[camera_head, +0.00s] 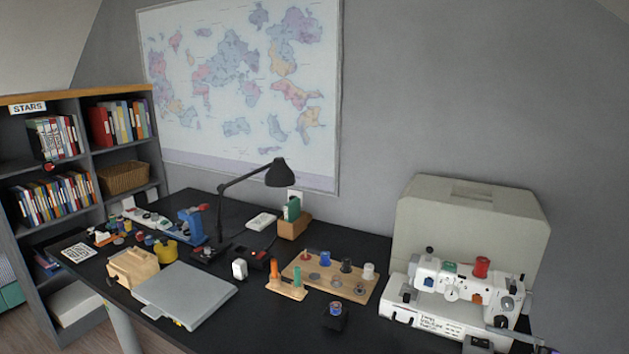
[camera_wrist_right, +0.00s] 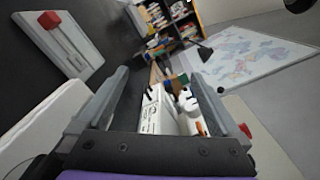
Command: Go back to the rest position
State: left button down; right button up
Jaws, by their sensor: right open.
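My right gripper (camera_wrist_right: 160,88) is open in the right wrist view, its two grey fingers wide apart with nothing held between them. Part of it (camera_head: 503,335) shows at the lower right of the head view, in front of the white sewing machine (camera_head: 452,293). The sewing machine (camera_wrist_right: 153,112) also shows beyond and between the fingers in the wrist view. I cannot tell whether a finger touches it. My left gripper is not in view.
A large beige cover (camera_head: 470,215) stands behind the sewing machine. A bookshelf (camera_head: 85,150) stands left.

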jog(key=s+a+r+n+g+h+p, duration=0.2)
jog(key=s+a+h+p, duration=0.1)
jog(key=a, duration=0.8)
jog(key=s+a+r+n+g+h+p, duration=0.1)
jog(key=s+a+r+g+h+p, duration=0.15)
jog(key=a, duration=0.85)
pick_arm(q)
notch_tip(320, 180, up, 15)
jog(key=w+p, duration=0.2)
jog(key=p, duration=0.6)
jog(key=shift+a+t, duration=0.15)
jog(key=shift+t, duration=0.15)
pick_arm(e)
jog(key=s+a+n+h, duration=0.3)
jog(key=s+n+h, duration=0.6)
jog(key=s, duration=0.8)
jog(key=shift+a+f+n+h, duration=0.2)
jog(key=shift+n+h, duration=0.15)
jog(key=shift+n, duration=0.15)
